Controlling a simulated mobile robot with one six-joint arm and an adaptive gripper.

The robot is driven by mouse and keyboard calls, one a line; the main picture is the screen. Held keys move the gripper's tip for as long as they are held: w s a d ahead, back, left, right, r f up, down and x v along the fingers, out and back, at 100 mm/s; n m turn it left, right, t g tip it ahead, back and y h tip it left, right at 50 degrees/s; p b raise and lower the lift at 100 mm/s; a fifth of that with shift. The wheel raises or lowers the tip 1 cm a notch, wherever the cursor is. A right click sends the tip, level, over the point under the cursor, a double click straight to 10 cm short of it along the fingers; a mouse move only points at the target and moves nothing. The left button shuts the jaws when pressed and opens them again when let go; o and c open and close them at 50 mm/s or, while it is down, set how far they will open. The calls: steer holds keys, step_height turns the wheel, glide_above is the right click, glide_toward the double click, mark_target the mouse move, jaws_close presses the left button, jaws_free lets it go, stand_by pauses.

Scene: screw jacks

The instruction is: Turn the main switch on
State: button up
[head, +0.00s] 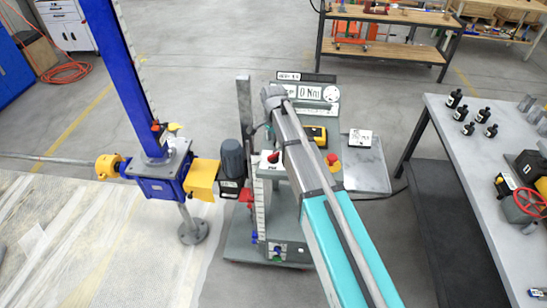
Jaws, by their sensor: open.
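A grey control stand (327,115) stands in the middle of the head view, partly covered by my arm. A red knob on a yellow base (333,160) sits on its right side. Another red knob (273,157) sits on a white plate left of my arm. I cannot tell for sure which one is the main switch, or its position. My arm reaches up from the bottom right across the stand. My gripper's fingers do not show; the end of my arm is hidden or too unclear to make out.
A blue screw jack (160,185) with yellow parts stands to the left. A grey side plate (367,175) is attached right of the stand. Open floor lies behind.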

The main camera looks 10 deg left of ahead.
mark_target(274, 154)
steer(key=shift+f+b, duration=3.05)
steer(key=shift+f, duration=0.35)
jaws_close()
